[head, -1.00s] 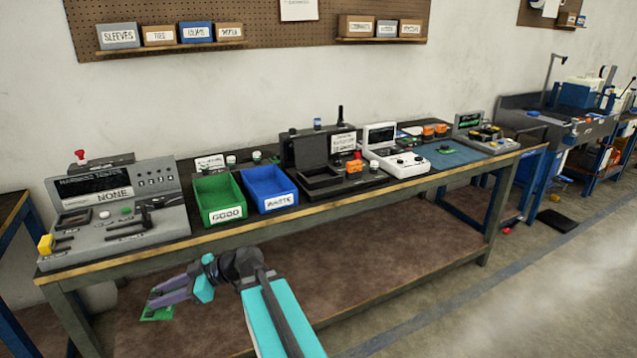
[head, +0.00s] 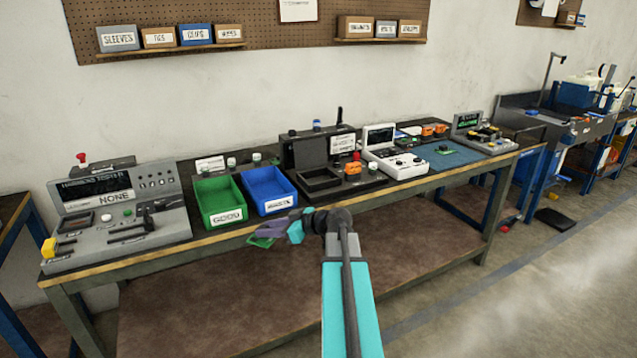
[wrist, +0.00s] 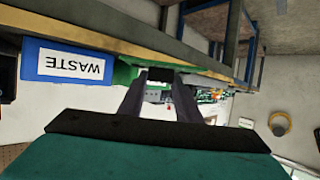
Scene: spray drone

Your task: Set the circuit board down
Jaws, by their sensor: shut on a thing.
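The green circuit board (head: 262,242) is held in my gripper (head: 265,234), which is shut on it. In the head view they appear in front of the bench's front edge, just below the green GOOD bin (head: 221,218) and the blue WASTE bin (head: 288,204). The gripper's fingers hide part of the board. In the wrist view the picture is upside down; my two fingers (wrist: 160,80) reach forward, and the WASTE bin (wrist: 75,65) shows at the left. Green shows around the fingertips there, but I cannot clearly separate board from bin.
The bench (head: 400,188) carries a grey tester (head: 120,220) at the left, an open black case (head: 320,165), a white device (head: 400,163) and a blue mat (head: 455,154) at the right. The bench's front edge lies close to my gripper. The lower shelf (head: 230,300) is bare.

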